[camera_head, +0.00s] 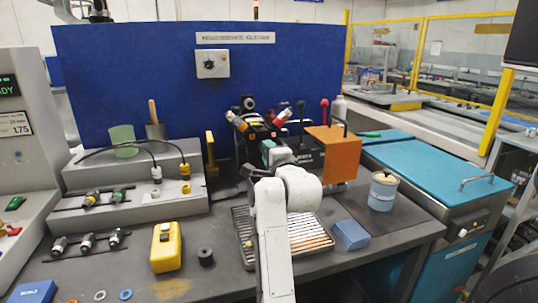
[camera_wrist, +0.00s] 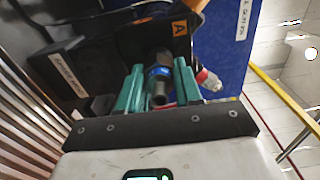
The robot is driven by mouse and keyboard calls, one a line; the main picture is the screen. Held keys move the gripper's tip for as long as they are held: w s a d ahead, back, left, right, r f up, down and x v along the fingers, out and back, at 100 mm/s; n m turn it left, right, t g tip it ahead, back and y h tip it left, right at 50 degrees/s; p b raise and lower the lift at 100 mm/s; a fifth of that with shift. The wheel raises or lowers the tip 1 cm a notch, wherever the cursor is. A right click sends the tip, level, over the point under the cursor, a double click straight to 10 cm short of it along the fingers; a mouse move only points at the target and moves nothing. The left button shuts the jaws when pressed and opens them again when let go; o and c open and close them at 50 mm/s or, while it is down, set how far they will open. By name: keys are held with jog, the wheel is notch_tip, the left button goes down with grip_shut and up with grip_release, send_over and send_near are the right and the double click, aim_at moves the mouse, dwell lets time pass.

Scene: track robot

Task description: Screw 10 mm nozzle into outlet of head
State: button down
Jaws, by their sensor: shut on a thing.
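My gripper (camera_wrist: 159,76) has its green fingers on either side of a dark nozzle (camera_wrist: 160,98) with a blue band, and it is shut on it. The nozzle's far end points at the underside of the black head (camera_wrist: 110,50), which has an orange "A" label. I cannot tell whether the nozzle touches or is inside the outlet, which is hidden behind it. In the head view, the black head (camera_head: 262,131) stands at the back of the bench, and my teal gripper (camera_head: 272,154) is in front of it, mostly hidden by my white arm.
A slatted tray (camera_head: 310,236) lies below my arm. An orange panel (camera_head: 335,152) stands close on the right. A stepped grey rack (camera_head: 130,185) holds several fittings at left. A yellow device (camera_head: 166,247), blue pads (camera_head: 350,234) and a lidded tin (camera_head: 383,190) stand on the bench.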

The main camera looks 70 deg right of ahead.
jog(key=m+b, duration=0.3)
jog(key=m, duration=0.3)
jog(key=shift+f, duration=0.1)
jog(key=m+b, duration=0.1)
jog(key=m, duration=0.5)
jog(key=c, duration=0.6)
grip_release()
jog(key=shift+c, duration=0.2)
jog(key=shift+c, duration=1.1)
